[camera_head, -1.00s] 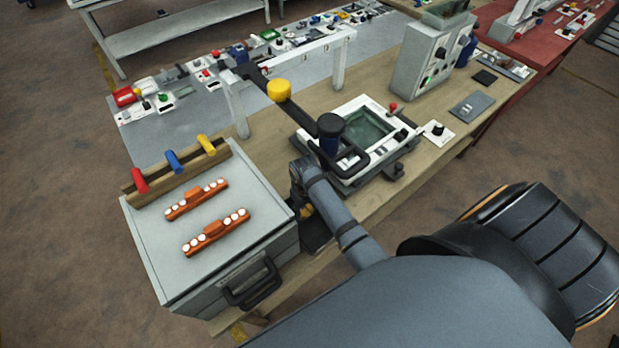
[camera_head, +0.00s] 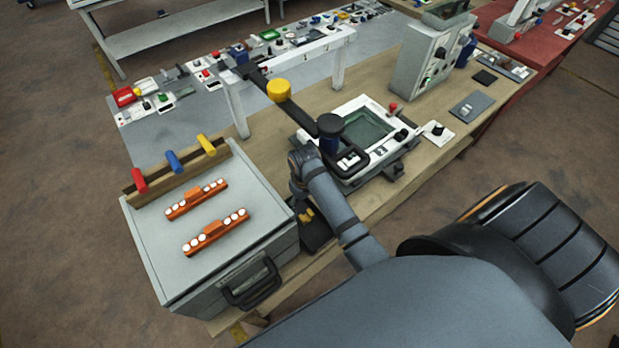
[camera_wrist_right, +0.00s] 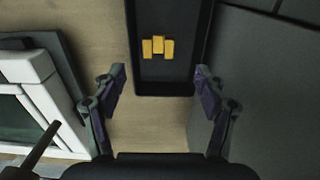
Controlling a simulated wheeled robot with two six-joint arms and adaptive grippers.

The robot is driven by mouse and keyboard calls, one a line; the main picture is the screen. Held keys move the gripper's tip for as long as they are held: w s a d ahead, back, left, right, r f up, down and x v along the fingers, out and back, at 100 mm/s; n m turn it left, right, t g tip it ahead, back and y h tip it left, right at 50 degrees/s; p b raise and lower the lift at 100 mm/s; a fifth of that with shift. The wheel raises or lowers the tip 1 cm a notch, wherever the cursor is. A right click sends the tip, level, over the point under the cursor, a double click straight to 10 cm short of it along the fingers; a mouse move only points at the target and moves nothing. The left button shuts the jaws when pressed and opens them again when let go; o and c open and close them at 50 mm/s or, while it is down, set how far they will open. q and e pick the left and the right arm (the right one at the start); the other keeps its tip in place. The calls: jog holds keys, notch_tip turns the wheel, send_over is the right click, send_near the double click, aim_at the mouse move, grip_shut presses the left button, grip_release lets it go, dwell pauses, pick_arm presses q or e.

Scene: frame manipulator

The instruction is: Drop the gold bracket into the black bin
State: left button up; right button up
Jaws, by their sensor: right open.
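The gold bracket (camera_wrist_right: 158,47) lies inside the black bin (camera_wrist_right: 165,85) in the right wrist view. It shows as three upright yellow parts side by side, the middle one a little higher. In the head view the bracket (camera_head: 304,214) is a small yellow patch in the bin (camera_head: 318,236), partly hidden by my right arm. My right gripper (camera_wrist_right: 160,76) is open and empty, its fingers apart on either side of the bin's near end in the picture. In the head view its fingers are mostly hidden behind my wrist. My left gripper is not in view.
A grey case (camera_head: 150,235) with two orange bars (camera_head: 215,231) on its lid stands left of the bin. A white framed device (camera_head: 372,130) with a dark handle stands to the right. A white raised frame (camera_head: 290,60) stands behind. Bare wooden bench (camera_head: 400,185) lies at the right.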

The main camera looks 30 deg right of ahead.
notch_tip(320, 180, up, 8)
dwell(0.7)
